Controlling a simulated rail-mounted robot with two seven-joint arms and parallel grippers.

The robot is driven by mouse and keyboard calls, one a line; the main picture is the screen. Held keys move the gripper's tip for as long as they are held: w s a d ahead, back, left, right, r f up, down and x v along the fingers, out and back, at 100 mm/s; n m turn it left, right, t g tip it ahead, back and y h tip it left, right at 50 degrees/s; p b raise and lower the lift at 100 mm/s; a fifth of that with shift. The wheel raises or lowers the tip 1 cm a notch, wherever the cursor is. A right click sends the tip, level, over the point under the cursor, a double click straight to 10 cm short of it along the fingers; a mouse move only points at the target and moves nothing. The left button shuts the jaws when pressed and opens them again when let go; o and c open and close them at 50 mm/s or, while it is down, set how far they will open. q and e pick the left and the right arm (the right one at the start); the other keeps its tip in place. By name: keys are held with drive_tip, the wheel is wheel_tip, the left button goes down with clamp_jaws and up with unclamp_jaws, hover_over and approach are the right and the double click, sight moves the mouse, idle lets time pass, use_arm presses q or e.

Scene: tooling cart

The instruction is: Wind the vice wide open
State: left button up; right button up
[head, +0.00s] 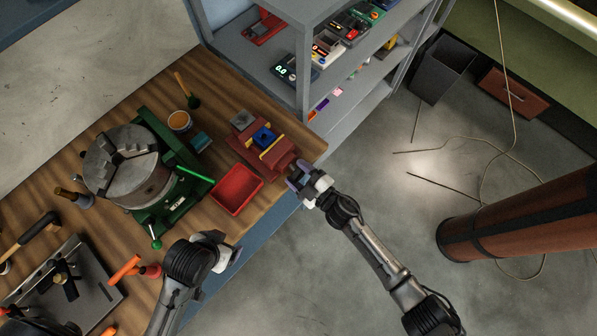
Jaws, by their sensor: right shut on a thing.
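The red vice (275,155) stands on the wooden bench top near its right end. A blue piece (264,137) and a yellow strip show at its jaws; how wide the jaws stand apart is hard to tell. My right gripper (297,178) is at the vice's front end, at the bench edge, shut on what appears to be the vice handle, mostly hidden by the fingers.
A red tray (227,207) lies just left of the vice. A round chuck (105,178) on a green base fills the bench's left middle. A grey shelf (307,95) with devices rises behind the vice.

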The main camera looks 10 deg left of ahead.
drive_tip(key=shift+n, duration=0.3)
drive_tip(key=o, duration=0.9)
drive_tip(key=shift+f, duration=0.15)
